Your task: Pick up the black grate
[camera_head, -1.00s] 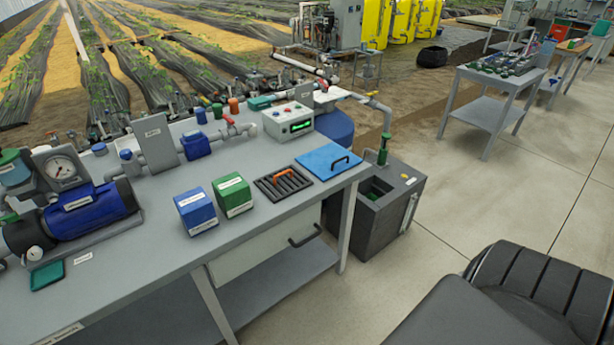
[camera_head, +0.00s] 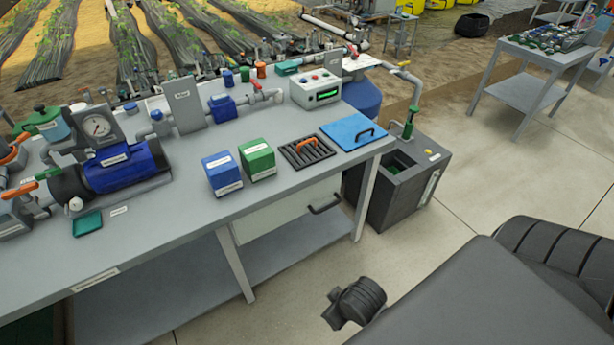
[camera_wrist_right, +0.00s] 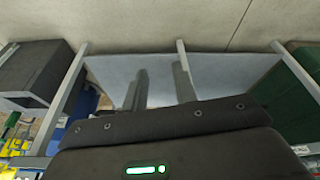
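The black grate (camera_head: 301,155) is a dark slotted square with an orange handle. It lies flat on the grey workbench (camera_head: 290,197) near its front right part, between the green box and the blue panel. Nothing of mine touches it. My right gripper (camera_wrist_right: 160,87) shows in the right wrist view with its two fingers apart and nothing between them. Behind the fingers is a pale grey surface with metal legs, and the grate cannot be seen there. My left gripper is not in view.
A green box (camera_head: 257,160) and a blue box (camera_head: 222,174) stand left of the grate. A blue panel (camera_head: 346,137) with a black handle lies to its right. A control box (camera_head: 316,88) stands behind. A dark bin (camera_head: 398,191) stands on the floor beyond the bench's right end.

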